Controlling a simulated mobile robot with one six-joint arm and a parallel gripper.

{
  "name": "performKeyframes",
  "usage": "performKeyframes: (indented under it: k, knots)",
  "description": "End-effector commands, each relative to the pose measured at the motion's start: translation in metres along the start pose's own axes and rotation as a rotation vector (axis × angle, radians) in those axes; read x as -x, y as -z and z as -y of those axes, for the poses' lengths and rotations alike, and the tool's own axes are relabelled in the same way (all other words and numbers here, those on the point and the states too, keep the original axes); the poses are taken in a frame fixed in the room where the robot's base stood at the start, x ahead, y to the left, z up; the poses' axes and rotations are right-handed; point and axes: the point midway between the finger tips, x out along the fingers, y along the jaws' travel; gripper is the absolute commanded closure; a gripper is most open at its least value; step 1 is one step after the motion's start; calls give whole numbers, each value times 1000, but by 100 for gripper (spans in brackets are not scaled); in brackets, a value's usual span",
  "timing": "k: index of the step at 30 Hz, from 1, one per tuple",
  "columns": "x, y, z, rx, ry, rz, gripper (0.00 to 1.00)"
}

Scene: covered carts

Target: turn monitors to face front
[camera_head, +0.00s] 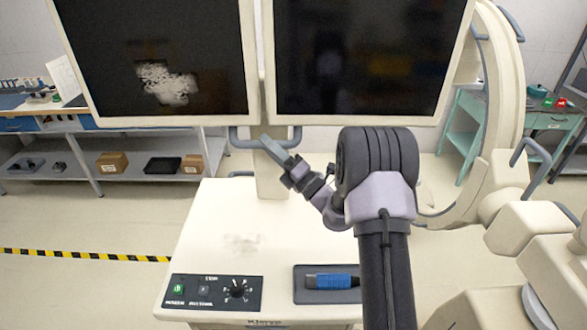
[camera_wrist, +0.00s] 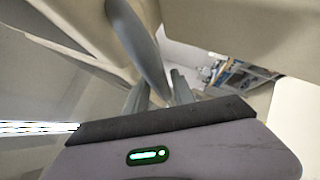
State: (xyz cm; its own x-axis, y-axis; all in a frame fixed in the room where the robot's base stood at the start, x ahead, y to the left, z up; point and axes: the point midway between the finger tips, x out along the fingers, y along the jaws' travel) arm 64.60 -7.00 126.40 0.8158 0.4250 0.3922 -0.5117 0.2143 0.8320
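Two dark-screened monitors, the left one (camera_head: 160,60) and the right one (camera_head: 365,55), hang side by side above a cream cart (camera_head: 225,215). Their screens show in the head view, with a pale patch on the left one. A blue-grey handle (camera_head: 240,140) curves below their inner edges. My gripper (camera_head: 268,142) is at this handle, reaching up from the lower right. In the wrist view, the grey handle bar (camera_wrist: 138,40) comes down between the fingers of my gripper (camera_wrist: 160,88). The fingers stand apart; firm contact with the bar is not clear.
The cart top carries a control panel (camera_head: 212,292) and a dark tray (camera_head: 301,296) with a blue-handled item (camera_head: 330,281). A large cream C-shaped arm (camera_head: 507,110) stands close on the right. Open floor (camera_head: 95,215) lies left, before a shelf bench (camera_head: 135,179).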

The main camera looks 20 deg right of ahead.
Motion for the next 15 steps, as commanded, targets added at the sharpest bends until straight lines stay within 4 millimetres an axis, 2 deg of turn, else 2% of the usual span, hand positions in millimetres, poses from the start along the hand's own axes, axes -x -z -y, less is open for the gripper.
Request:
performKeyframes:
  k: [9, 15]
  knots:
    - [81, 0, 2, -1, 3, 4, 70]
    - [125, 0, 2, 0, 2, 3, 70]
